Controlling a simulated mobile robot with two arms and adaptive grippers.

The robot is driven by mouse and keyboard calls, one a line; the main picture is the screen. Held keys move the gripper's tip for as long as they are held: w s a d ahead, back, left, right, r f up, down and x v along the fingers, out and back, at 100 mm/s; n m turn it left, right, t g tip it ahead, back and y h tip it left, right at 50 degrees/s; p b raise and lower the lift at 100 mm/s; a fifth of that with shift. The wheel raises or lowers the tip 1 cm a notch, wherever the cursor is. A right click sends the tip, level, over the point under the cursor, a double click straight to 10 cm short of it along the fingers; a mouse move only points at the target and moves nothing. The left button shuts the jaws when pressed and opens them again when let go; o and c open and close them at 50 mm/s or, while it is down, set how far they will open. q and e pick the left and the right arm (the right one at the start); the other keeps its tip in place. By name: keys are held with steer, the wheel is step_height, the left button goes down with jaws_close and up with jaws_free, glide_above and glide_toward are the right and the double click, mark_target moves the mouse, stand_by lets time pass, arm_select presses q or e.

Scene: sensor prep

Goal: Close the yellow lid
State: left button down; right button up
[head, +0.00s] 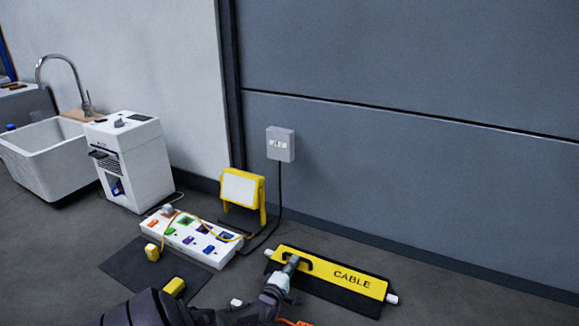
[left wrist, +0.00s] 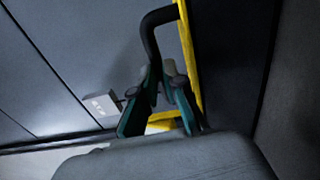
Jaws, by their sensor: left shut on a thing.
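The yellow lid (head: 323,273) carries the word CABLE and lies along a black base (head: 335,295) on the floor, with white ends showing at both sides. A black handle (head: 303,263) stands on its left part. My left gripper (head: 291,263) is at this handle and shut on it. In the left wrist view, the fingers (left wrist: 160,90) close around the lower end of the curved handle (left wrist: 150,35), beside the yellow lid edge (left wrist: 186,50). I cannot tell whether the lid lies fully flat. My right gripper is not in view.
A white power strip (head: 190,238) with coloured plugs lies left of the lid on a dark mat (head: 120,265). A yellow work lamp (head: 243,192) stands behind. A wall box (head: 281,144) has a hanging cable. A white cabinet (head: 140,175) and sink (head: 45,160) stand left.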

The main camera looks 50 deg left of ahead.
arm_select(q)
steer(key=shift+w+a, duration=0.1)
steer(key=shift+w, duration=0.1)
steer(key=c, duration=1.5)
jaws_free()
steer(key=shift+c, duration=0.2)
steer(key=shift+o, duration=0.5)
steer(key=shift+w+f, duration=0.1)
steer(key=shift+w, duration=0.05)
steer(key=v, duration=1.2)
